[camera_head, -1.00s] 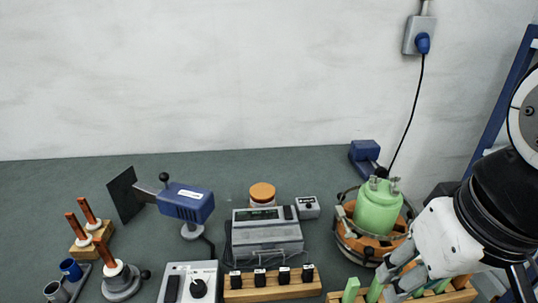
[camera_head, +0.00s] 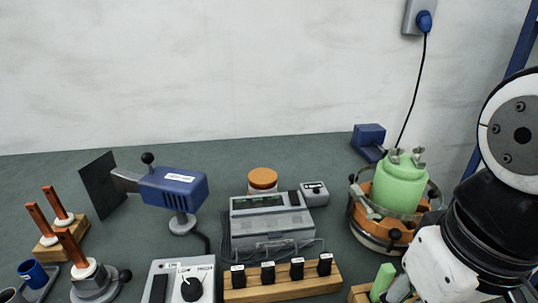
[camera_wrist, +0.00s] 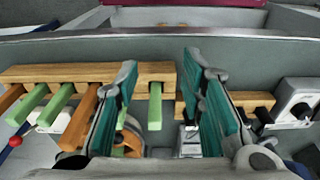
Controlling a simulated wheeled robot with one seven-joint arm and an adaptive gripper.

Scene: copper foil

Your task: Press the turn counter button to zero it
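A grey device with a dark display window (camera_head: 262,202) stands mid-table in the head view. In the head view my gripper is mostly cut off at the lower right.
A wooden block with black switches (camera_head: 283,284) and a control box with a knob (camera_head: 178,281) line the front. A green vessel in a ringed holder (camera_head: 400,182) stands right, near my arm. A blue device on a stand (camera_head: 175,190) is left. Free tabletop lies behind.

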